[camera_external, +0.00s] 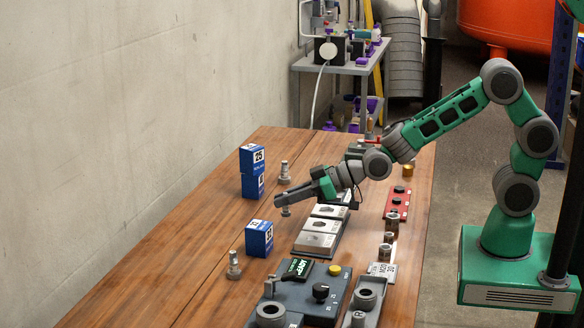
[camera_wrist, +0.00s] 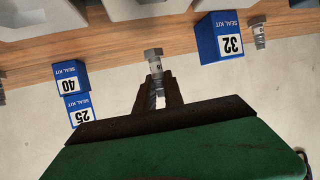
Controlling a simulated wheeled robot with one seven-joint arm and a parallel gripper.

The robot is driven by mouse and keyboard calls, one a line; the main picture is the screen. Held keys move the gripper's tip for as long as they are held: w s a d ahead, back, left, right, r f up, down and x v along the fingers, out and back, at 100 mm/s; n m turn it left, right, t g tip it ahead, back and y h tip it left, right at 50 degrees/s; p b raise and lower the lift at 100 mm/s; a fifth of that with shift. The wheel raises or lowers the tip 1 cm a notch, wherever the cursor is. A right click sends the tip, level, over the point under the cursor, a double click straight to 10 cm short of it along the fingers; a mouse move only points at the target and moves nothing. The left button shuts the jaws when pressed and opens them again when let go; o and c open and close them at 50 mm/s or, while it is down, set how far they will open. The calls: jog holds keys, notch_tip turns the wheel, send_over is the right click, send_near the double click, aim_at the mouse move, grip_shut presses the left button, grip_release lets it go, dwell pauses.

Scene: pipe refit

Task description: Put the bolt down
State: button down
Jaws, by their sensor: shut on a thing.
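My gripper (camera_external: 284,196) is shut on a grey metal bolt (camera_external: 285,211), which hangs upright beneath the fingertips above the wooden table (camera_external: 190,235). In the wrist view the bolt (camera_wrist: 154,66) sits between the dark fingers (camera_wrist: 157,88), its hex head outward. From the outside view I cannot tell exactly how far the bolt is from the table top. Another bolt (camera_external: 285,172) stands on the table behind the gripper. A third bolt (camera_external: 234,265) stands at the front left, and one shows at the right in the wrist view (camera_wrist: 258,33).
Two stacked blue boxes (camera_external: 252,172) and a blue box (camera_external: 259,238) stand near the gripper. Grey blocks (camera_external: 318,240) lie to its right. The table's left side is clear.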

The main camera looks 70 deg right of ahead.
aim_at(288, 211)
jog(key=shift+w+f, duration=0.55)
jog(key=shift+f, duration=1.55)
jog(key=c, duration=1.9)
grip_release()
jog(key=shift+f, duration=0.2)
jog(key=o, duration=0.4)
jog(key=shift+r, duration=0.1)
jog(key=shift+o, duration=0.2)
